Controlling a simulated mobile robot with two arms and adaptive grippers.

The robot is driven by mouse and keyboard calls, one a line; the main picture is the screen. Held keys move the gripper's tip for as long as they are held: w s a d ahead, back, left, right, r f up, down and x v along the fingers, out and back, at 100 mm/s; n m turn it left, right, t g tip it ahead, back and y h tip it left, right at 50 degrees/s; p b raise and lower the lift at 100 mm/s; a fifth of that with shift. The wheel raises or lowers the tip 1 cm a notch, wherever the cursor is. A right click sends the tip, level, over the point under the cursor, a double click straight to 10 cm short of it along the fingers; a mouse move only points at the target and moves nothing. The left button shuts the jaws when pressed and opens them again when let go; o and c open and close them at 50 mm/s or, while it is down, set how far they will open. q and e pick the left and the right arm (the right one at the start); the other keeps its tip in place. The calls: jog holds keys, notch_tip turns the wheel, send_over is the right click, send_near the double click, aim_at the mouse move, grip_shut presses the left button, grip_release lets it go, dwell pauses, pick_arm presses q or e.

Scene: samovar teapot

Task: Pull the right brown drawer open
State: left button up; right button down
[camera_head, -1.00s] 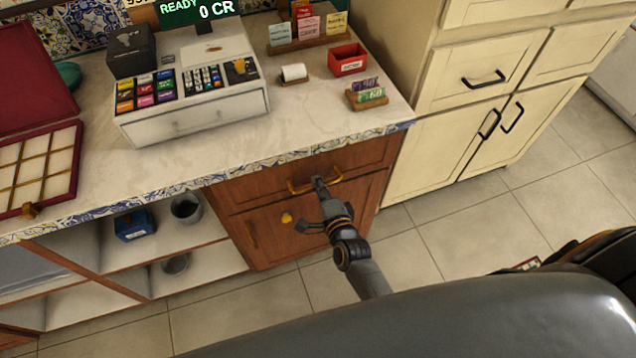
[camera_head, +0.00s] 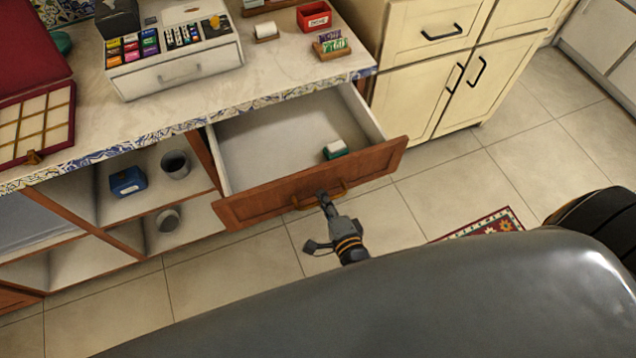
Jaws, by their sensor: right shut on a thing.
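The right brown drawer (camera_head: 245,207) is pulled well out from under the counter, and its pale inside shows. A small green and white thing (camera_head: 335,150) lies in it toward the right front. The fingertips partly cover the handle. The cabinet below is hidden behind the drawer front. My left gripper is not in view.
Cream cabinets (camera_head: 415,95) stand at right. Open shelves at left hold a blue box (camera_head: 128,182). Tiled floor with a patterned rug (camera_head: 490,224) lies in front.

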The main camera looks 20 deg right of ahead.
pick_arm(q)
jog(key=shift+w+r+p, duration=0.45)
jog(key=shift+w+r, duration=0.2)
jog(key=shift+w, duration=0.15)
pick_arm(e)
jog(key=f+v, duration=0.2)
jog(key=v, duration=1.1)
jog(key=shift+s+f, duration=0.25)
jog(key=shift+s, duration=0.1)
jog(key=c, duration=1.4)
grip_release()
jog(key=shift+c, duration=0.2)
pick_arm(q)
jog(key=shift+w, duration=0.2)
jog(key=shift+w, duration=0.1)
pick_arm(e)
jog(key=shift+s, duration=0.1)
jog(key=v, duration=1.1)
jog(key=shift+s, duration=0.4)
